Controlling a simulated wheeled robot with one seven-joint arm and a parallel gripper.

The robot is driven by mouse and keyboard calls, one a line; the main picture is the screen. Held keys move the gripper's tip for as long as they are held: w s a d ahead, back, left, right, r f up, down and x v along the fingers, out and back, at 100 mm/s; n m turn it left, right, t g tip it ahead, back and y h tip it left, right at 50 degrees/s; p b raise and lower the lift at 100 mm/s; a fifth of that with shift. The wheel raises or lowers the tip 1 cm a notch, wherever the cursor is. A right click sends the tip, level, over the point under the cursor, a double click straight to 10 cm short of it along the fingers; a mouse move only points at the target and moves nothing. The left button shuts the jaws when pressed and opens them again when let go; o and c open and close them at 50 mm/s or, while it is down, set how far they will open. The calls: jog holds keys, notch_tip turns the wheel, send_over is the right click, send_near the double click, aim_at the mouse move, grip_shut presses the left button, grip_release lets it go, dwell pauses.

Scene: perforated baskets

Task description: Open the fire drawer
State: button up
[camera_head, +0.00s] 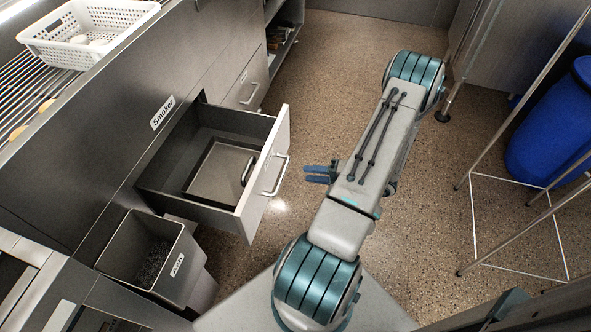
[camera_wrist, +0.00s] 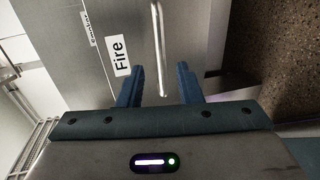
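In the head view a grey drawer (camera_head: 245,212) stands pulled out below the "Smoker" label. Its bar handle (camera_head: 275,175) is on the front, and a metal tray (camera_head: 213,168) with a small handle lies inside. My gripper (camera_head: 308,174) is open, to the right of that handle and apart from it. In the wrist view the "Fire" label (camera_wrist: 121,56) is on a grey front beside a vertical bar handle (camera_wrist: 156,45). The handle's lower end appears between my two spread fingers. No "Fire" label is readable in the head view.
An "Ash" bin (camera_head: 178,265) stands close by the drawer's near side. Another closed drawer (camera_head: 247,85) is farther back. A white basket (camera_head: 85,50) sits on the counter. A metal rack frame (camera_head: 472,210) and blue barrel (camera_head: 550,140) stand right. Floor behind the drawer is clear.

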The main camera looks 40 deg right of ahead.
jog(key=v, duration=0.4)
dwell(0.5)
jog(key=w+a+r+n+g+p, duration=0.2)
jog(key=a+r+n+g+p, duration=0.5)
jog(key=r+n, duration=0.5)
jog(key=w+a+r+n+g+p, duration=0.3)
jog(key=a+r+n+g, duration=0.2)
jog(key=a+r+n, duration=0.75)
jog(key=s+a+r+n+h+p, duration=0.2)
jog(key=r+n+h+p, duration=0.1)
jog(key=r+n, duration=0.4)
jog(key=s+a+r+n+t+h+p, duration=0.1)
jog(key=s+a+r+n+h+p, duration=0.1)
jog(key=r+n, duration=0.5)
jog(key=s+a+r+n+t+h+p, duration=0.1)
jog(key=a+r+n+h+p, duration=0.3)
jog(key=r, duration=0.8)
jog(key=s+n+p, duration=0.1)
jog(key=n+p, duration=0.1)
jog(key=n, duration=0.2)
jog(key=shift+s+r, duration=0.25)
jog(key=shift+r, duration=0.1)
jog(key=shift+d, duration=0.1)
